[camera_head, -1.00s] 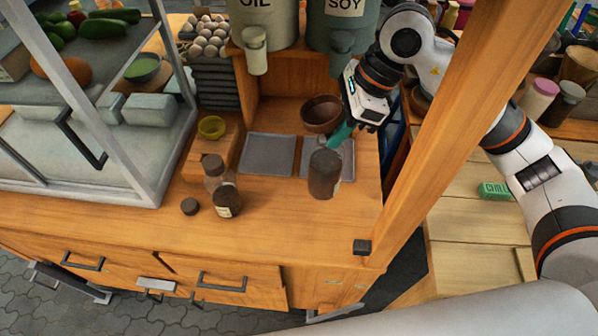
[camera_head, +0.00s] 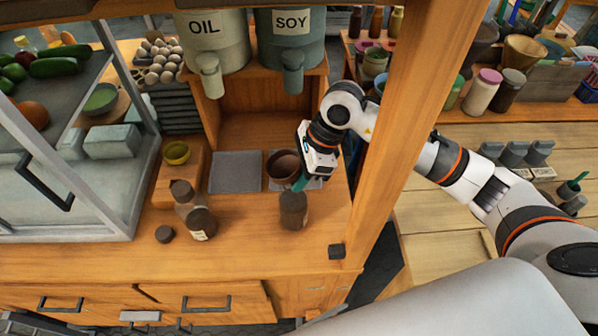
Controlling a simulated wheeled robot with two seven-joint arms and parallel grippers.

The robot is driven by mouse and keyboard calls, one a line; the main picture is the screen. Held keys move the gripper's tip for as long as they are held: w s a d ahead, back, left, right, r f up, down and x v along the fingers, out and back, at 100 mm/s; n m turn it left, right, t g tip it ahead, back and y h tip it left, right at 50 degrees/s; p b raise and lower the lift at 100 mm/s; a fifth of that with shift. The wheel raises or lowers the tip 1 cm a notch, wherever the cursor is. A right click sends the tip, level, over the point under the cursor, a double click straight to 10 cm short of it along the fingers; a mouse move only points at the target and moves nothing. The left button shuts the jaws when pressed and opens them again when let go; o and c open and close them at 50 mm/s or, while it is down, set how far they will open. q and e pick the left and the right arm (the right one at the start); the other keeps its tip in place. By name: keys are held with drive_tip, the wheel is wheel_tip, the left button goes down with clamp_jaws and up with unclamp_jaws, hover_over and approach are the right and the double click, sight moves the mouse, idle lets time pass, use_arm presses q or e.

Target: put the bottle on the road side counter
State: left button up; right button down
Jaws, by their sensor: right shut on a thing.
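A dark brown bottle (camera_head: 293,212) is at the front right of the wooden counter (camera_head: 250,235). My right gripper (camera_head: 299,184) comes in from the right, behind the wooden post, and is shut on the bottle's upper end. The bottle looks about upright; I cannot tell whether its base touches the counter. My left gripper is not in view.
Grey trays (camera_head: 236,172), a brown bowl (camera_head: 283,166) and a yellow bowl (camera_head: 176,152) lie behind. The wooden post (camera_head: 408,110) rises at right. Bare counter lies between the bottles.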

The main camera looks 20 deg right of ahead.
drive_tip(key=shift+f, duration=0.15)
drive_tip(key=c, duration=1.1)
unclamp_jaws()
drive_tip(key=shift+r, duration=0.2)
drive_tip(key=shift+d+r, duration=0.1)
drive_tip(key=shift+r, duration=0.05)
drive_tip(key=b+v, duration=0.3)
drive_tip(key=v, duration=0.8)
drive_tip(key=shift+d+r, duration=0.1)
drive_tip(key=shift+r, duration=0.25)
